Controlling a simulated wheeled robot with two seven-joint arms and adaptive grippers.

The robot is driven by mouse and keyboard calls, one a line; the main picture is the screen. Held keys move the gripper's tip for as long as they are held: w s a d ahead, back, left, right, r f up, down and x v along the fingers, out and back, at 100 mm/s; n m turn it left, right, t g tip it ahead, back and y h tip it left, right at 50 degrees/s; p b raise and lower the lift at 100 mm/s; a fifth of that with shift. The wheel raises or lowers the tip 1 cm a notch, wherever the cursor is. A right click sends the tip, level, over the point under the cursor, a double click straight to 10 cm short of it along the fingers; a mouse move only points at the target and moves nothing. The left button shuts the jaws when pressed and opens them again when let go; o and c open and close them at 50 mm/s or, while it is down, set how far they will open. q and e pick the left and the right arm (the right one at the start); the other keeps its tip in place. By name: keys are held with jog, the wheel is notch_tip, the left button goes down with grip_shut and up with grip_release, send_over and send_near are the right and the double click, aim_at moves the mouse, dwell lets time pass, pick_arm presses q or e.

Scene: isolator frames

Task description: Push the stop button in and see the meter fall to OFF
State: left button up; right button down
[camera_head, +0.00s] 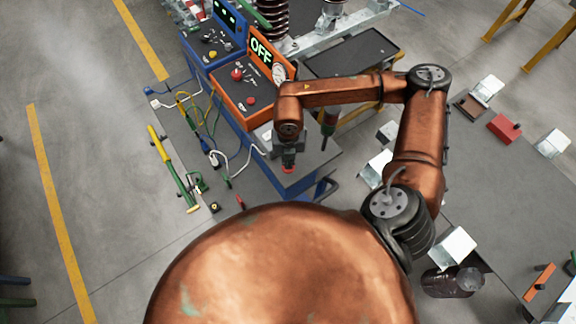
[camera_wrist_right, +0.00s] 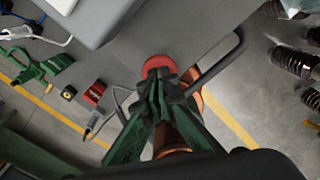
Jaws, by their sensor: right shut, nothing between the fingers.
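A round red button (camera_head: 288,171) sits at the front part of the blue cart's grey top. In the right wrist view the red button (camera_wrist_right: 160,62) shows just beyond my fingertips, partly hidden by them. My right gripper (camera_head: 289,160) is shut and empty, pointing down at it; the fingertips overlap it, but I cannot tell whether they touch it or how far in it is. The orange console (camera_head: 235,93) behind has a lit display (camera_head: 262,51) reading OFF in green and a round meter (camera_head: 279,73), too small to read. My left gripper is out of view.
The blue cart (camera_head: 307,182) has a bent side handle (camera_head: 325,190). Red knobs (camera_head: 237,74) stand on the console. Cables (camera_head: 205,130) lie left of it, with yellow and green tools (camera_head: 172,165). Loose boxes (camera_head: 458,247) lie at the right.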

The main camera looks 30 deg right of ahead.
jog(key=shift+f+b, duration=0.55)
jog(key=shift+f, duration=0.15)
notch_tip(320, 180, up, 9)
jog(key=p, duration=0.4)
dwell(0.4)
dwell(0.5)
